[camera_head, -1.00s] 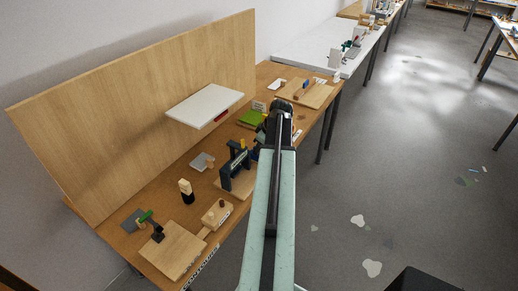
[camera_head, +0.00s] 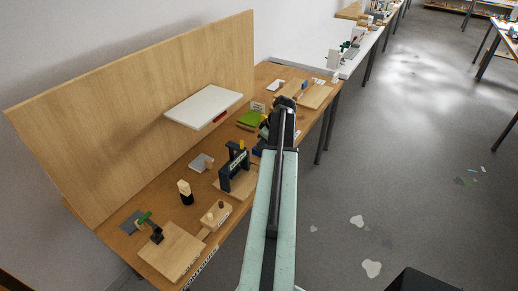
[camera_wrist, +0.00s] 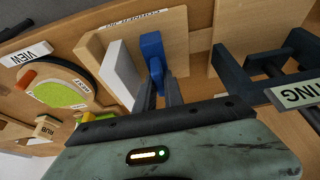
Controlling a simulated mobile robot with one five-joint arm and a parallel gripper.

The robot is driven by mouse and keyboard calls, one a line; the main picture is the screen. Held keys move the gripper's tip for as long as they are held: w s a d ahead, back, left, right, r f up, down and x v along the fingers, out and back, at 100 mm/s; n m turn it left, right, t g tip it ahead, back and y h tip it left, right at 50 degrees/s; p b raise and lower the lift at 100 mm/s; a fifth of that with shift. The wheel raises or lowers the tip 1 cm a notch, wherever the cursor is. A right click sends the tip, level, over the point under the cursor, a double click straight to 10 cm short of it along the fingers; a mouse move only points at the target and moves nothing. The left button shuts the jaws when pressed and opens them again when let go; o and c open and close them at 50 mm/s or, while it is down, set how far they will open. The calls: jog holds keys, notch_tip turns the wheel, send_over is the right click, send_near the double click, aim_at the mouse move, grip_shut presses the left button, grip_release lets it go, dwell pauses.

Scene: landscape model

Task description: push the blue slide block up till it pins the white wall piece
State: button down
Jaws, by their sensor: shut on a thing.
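The blue slide block (camera_wrist: 152,48) stands upright near the middle top of the wrist view. My gripper (camera_wrist: 160,88) is shut on it, with dark fingers on both sides of its lower part. The white wall piece (camera_wrist: 122,72) stands just left of the block, against a wooden piece (camera_wrist: 97,62).
A dark frame with a label (camera_wrist: 290,80) stands right of my gripper. A round green-topped piece (camera_wrist: 60,92) lies to the left. A white shelf (camera_head: 205,106) juts from the wooden back panel (camera_head: 140,110). The floor right of the table is open.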

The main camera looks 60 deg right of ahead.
jog(key=c, duration=1.4)
grip_release()
jog(key=shift+c, duration=0.2)
jog(key=p+v, duration=0.7)
jog(key=shift+s+r, duration=0.25)
jog(key=shift+r, duration=0.1)
